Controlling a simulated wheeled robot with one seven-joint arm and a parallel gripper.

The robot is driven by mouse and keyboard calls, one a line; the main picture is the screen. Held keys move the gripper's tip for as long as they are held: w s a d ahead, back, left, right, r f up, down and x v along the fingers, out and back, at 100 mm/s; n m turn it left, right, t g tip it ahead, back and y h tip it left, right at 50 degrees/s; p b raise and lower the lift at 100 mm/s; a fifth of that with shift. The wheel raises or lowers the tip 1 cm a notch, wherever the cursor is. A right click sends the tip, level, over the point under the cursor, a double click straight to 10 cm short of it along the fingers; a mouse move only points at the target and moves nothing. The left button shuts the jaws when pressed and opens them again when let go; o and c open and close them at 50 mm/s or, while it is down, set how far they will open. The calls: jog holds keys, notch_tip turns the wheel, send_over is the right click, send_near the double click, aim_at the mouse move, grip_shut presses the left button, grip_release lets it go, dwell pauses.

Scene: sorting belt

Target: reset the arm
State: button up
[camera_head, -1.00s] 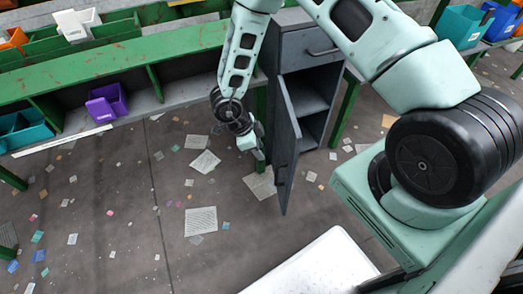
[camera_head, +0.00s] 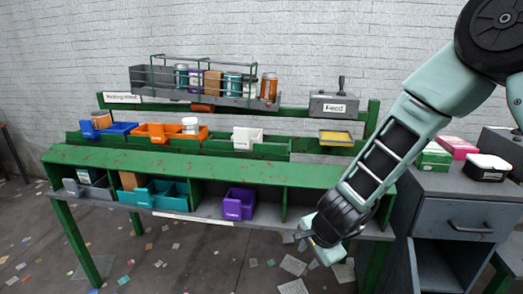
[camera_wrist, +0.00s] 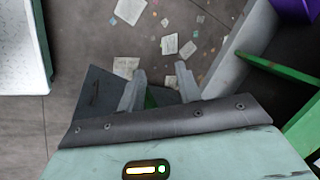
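My gripper (camera_head: 312,246) hangs low in front of the right end of the green workbench, left of the grey cabinet (camera_head: 462,187), in the head view. In the wrist view its two fingers (camera_wrist: 160,86) stand apart with nothing visibly held between them. A dark panel (camera_wrist: 97,95), perhaps the cabinet door, shows behind the left finger. The upper part of my arm comes in from the right and hides part of the bench and wall.
The green bench (camera_head: 120,160) carries a wire rack of jars (camera_head: 215,85), a feed box (camera_head: 333,104) and coloured bins, including a purple bin (camera_head: 239,204). Boxes stand on the cabinet, whose lower compartment is open. Scraps litter the floor. A white surface (camera_wrist: 22,50) is at the wrist view's left.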

jog(key=s+a+r+n+y, duration=0.2)
jog(key=s+a+r+n, duration=0.4)
jog(key=r, duration=0.2)
jog(key=s+d+r+n+g+h, duration=0.2)
jog(key=s+d+r+n, duration=0.2)
jog(key=s+n, duration=0.45)
jog(key=s+d+r+n+g+h, duration=0.15)
jog(key=s+d+r+n, duration=0.35)
jog(key=s, duration=0.6)
notch_tip(320, 180, up, 16)
jog(key=p, duration=1.6)
jog(key=shift+s+a+f+p, duration=0.15)
jog(key=shift+a+f+p, duration=0.05)
jog(key=shift+a+p, duration=0.2)
